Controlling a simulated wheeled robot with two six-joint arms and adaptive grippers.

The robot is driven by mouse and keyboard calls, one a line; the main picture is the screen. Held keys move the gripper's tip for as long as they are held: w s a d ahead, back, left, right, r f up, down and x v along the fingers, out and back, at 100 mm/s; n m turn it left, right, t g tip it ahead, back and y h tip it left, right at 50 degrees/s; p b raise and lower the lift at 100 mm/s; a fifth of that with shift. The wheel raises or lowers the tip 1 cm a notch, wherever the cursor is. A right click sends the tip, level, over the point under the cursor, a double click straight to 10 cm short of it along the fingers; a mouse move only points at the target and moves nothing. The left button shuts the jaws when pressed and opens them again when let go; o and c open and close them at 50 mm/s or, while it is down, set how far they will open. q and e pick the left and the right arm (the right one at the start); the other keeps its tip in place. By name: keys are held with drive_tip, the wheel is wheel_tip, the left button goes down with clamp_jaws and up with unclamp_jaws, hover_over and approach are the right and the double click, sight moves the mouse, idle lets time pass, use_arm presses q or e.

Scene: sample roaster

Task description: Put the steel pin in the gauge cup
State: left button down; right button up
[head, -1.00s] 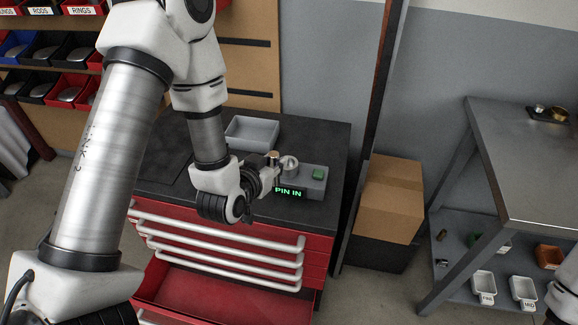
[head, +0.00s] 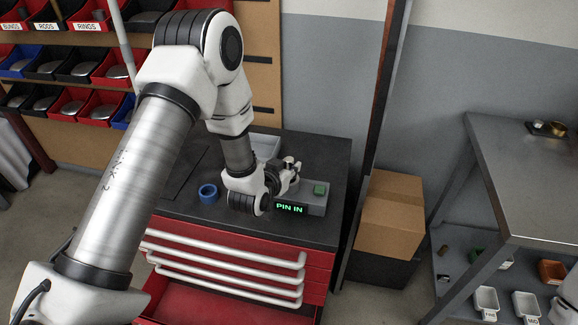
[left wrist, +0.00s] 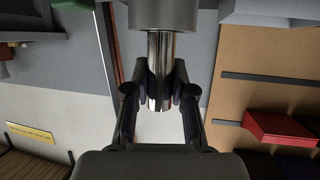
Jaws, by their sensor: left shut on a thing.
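My left gripper (head: 289,170) is at the gauge, a grey box (head: 315,205) on the dark bench top with a green button and a display reading "PIN IN". In the left wrist view the left gripper (left wrist: 160,90) is shut on the shiny steel pin (left wrist: 160,58). The pin's far end meets a grey round body, apparently the gauge cup (left wrist: 165,14); I cannot tell how deep it goes in. In the head view the gripper mostly hides the cup and the pin. My right gripper is not in view.
A blue ring (head: 208,193) lies on the bench left of the gripper. A grey tray (head: 266,146) stands behind the arm. The red cabinet's lower drawer (head: 215,298) is open. A dark post (head: 376,130) and cardboard boxes (head: 392,215) stand to the right, with a steel table (head: 520,170) beyond.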

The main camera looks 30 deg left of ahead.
use_arm(q)
drive_tip(key=shift+f, duration=0.2)
drive_tip(key=c, duration=1)
unclamp_jaws()
